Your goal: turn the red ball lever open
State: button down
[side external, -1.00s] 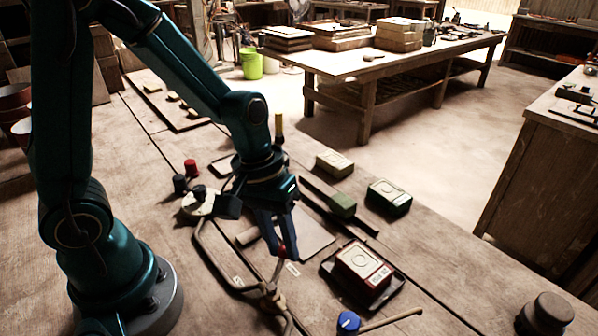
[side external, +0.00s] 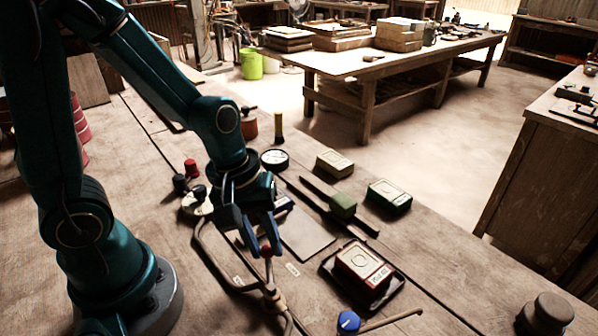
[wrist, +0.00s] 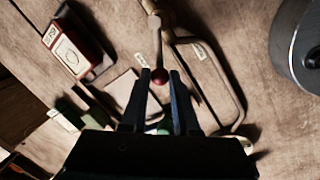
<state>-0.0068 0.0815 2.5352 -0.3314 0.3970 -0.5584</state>
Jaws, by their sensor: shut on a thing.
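The lever's red ball (side external: 266,251) sits between the fingertips of my gripper (side external: 258,250), which is shut on it. In the wrist view the red ball (wrist: 159,76) shows between the two dark fingertips (wrist: 160,73). The lever's thin rod (side external: 269,272) runs from the ball down to a brass-coloured valve body (side external: 275,298) on a pipe. The rod also shows in the wrist view (wrist: 156,45). Small white labels lie on either side of the lever, one at the left (side external: 238,281) and one at the right (side external: 293,269); their text is too small to read.
A bent pipe (side external: 212,258) loops left of the lever. A red box (side external: 363,262) sits in a black tray to the right, near a blue-knobbed lever (side external: 348,322). A flat grey plate (side external: 308,240) lies behind. Green (side external: 388,197) and yellow (side external: 335,163) boxes stand farther back.

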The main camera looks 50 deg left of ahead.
jog(key=c, duration=0.7)
grip_release()
jog(key=shift+r, duration=0.1)
jog(key=shift+r, duration=0.25)
jog(key=shift+s+a+r, duration=0.15)
jog(key=shift+s+r, duration=0.05)
jog(key=shift+r, duration=0.9)
jog(key=shift+s+a+r, duration=0.15)
jog(key=shift+s+r, duration=0.05)
jog(key=shift+r, duration=0.85)
jog(key=shift+o, duration=0.2)
jog(key=shift+a, duration=0.1)
